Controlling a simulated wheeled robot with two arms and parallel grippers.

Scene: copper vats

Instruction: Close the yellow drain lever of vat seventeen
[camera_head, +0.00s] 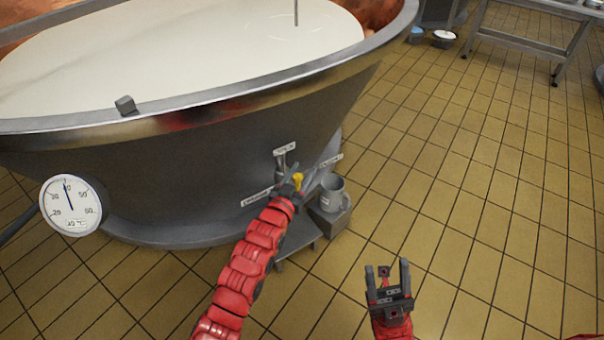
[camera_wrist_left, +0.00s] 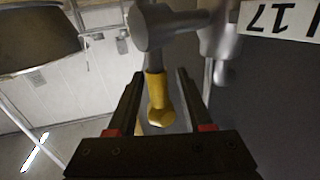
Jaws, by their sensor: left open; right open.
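The vat (camera_head: 200,150) is a large grey metal tub full of white liquid, with a copper inner wall. Its yellow drain lever (camera_head: 298,180) sits low on the vat's right front. In the left wrist view the yellow lever (camera_wrist_left: 155,100) hangs from a grey metal valve (camera_wrist_left: 160,28), beside a label (camera_wrist_left: 283,18) reading 17 upside down. My left gripper (camera_head: 296,180) is at the lever; its two dark fingers (camera_wrist_left: 156,98) are open, one on each side of the yellow handle. My right gripper (camera_head: 388,276) is open and empty above the floor.
A grey mug (camera_head: 333,193) stands on a small block just right of the lever. A round dial gauge (camera_head: 71,204) is at the vat's left. A metal table (camera_head: 520,38) is at the back right. The tiled floor (camera_head: 460,180) on the right is clear.

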